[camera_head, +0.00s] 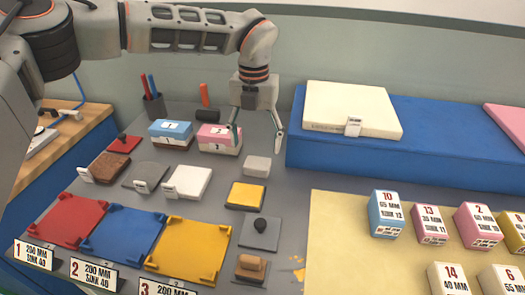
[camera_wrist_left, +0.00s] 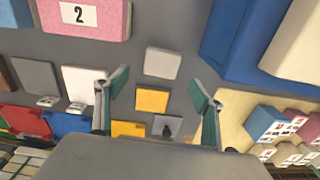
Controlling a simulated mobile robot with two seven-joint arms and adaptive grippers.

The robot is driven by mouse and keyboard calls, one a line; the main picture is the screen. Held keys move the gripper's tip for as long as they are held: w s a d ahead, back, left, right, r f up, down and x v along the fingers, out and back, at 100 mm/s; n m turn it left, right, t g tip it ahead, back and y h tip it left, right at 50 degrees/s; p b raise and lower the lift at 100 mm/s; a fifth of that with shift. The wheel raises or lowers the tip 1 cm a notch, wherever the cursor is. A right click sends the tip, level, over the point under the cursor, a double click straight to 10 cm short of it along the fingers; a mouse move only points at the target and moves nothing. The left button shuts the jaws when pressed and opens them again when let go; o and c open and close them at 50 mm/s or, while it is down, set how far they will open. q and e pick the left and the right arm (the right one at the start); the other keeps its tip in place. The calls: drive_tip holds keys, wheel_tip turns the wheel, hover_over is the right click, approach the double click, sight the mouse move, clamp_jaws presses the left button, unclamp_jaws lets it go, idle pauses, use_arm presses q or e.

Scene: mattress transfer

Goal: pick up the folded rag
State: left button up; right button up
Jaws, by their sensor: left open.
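A small light grey pad (camera_head: 257,166), which looks like the folded rag, lies flat on the grey table. It also shows in the left wrist view (camera_wrist_left: 162,62), uncovered. My left gripper (camera_head: 257,143) points down above the table near the pad, with its fingers apart and nothing between them. In the left wrist view the open fingers (camera_wrist_left: 158,90) show below the pad in the picture, one to either side of a yellow block (camera_wrist_left: 152,100). The gripper appears apart from the pad. My right gripper is not in view.
A pink block (camera_head: 218,132) stands behind left of the pad, and a white slab (camera_head: 189,182) lies to its left. The yellow block also shows in the head view (camera_head: 246,195). A raised blue bed (camera_head: 400,165) rises to the right. Coloured trays (camera_head: 125,236) lie front left.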

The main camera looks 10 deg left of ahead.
sight(257, 163)
use_arm(q)
drive_tip(key=shift+w+f, duration=0.2)
drive_tip(key=shift+f, duration=0.35)
wheel_tip(257, 163, down, 2)
drive_tip(key=shift+s+f, duration=0.1)
drive_tip(key=shift+s, duration=0.05)
wheel_tip(257, 163, down, 4)
drive_tip(key=shift+d+f+b, duration=0.1)
drive_tip(key=shift+d+b, duration=0.05)
drive_tip(key=shift+b, duration=0.3)
drive_tip(key=shift+c, duration=0.4)
drive_tip(key=c, duration=0.9)
drive_tip(key=shift+r, duration=0.35)
drive_tip(key=shift+r+p, duration=1.05)
drive_tip(key=shift+r, duration=8.55)
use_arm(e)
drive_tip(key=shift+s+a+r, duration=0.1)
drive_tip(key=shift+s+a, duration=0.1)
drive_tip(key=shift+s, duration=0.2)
